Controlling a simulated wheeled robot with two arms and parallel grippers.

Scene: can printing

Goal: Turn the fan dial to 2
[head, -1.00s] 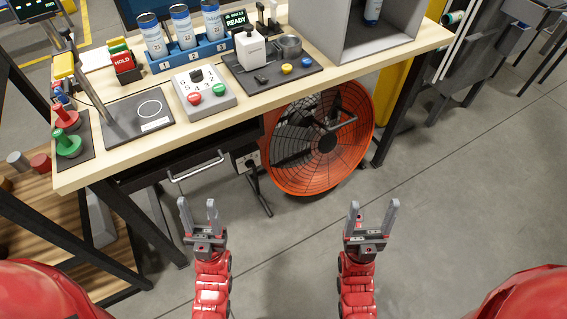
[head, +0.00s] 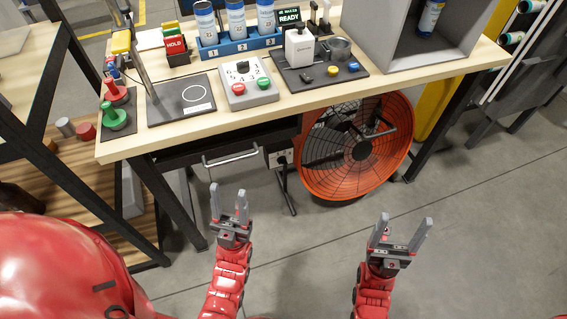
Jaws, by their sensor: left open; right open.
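An orange drum fan (head: 357,150) stands on the floor under the workbench. A grey box with a numbered dial (head: 245,80) and red and green buttons sits on the bench top. My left gripper (head: 229,199) is open and empty, below and in front of the drawer handle. My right gripper (head: 404,227) is open and empty over the floor in front of the fan. Both are apart from the fan and dials.
The wooden workbench (head: 130,146) carries a blue can rack (head: 240,43), a white bottle (head: 299,46) and a grey box (head: 424,48). A drawer handle (head: 231,157) juts out below the top. Shelving stands at the left. The floor in front is clear.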

